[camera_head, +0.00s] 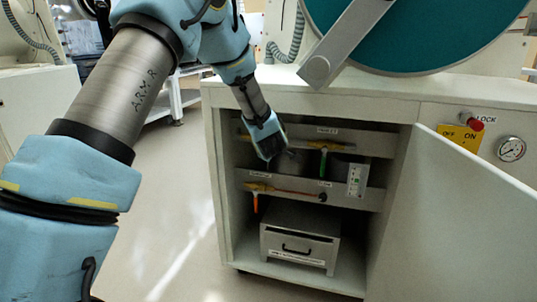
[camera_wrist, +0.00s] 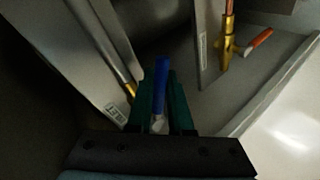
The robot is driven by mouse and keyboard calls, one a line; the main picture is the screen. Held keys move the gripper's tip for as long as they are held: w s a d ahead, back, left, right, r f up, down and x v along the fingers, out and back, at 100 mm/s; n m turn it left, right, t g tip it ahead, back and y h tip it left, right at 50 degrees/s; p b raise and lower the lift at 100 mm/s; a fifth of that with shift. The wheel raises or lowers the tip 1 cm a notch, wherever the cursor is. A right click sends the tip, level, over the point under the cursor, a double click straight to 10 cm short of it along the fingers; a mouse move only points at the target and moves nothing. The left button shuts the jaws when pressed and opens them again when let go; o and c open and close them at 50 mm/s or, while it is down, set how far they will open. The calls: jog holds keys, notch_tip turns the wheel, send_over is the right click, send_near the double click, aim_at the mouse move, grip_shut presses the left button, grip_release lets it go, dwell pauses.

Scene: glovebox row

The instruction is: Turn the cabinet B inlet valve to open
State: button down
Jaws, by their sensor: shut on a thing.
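In the wrist view a blue valve lever (camera_wrist: 161,76) stands between the two dark green fingers of my gripper (camera_wrist: 160,100), which is shut on it. Below it a pale piece shows between the fingers. In the head view my gripper (camera_head: 284,154) reaches into the open cabinet (camera_head: 213,170) at the upper panel (camera_head: 370,145); the blue lever is hidden there. A green lever (camera_head: 323,162) hangs to the right of my gripper. An orange lever (camera_head: 256,203) hangs lower left; it also shows in the wrist view (camera_wrist: 260,40).
The lower panel (camera_head: 345,196) carries brass piping below my gripper. A grey drawer box (camera_head: 299,236) stands on the cabinet floor. The open door (camera_head: 460,215) bounds the right side. A red knob (camera_head: 476,123) and gauge (camera_head: 511,149) sit on the front. Floor at left is clear.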

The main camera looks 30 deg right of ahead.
jog(key=shift+s+d+r, duration=0.1)
jog(key=shift+r, duration=0.05)
dwell(0.5)
jog(key=c, duration=0.8)
grip_release()
jog(key=shift+c, duration=0.2)
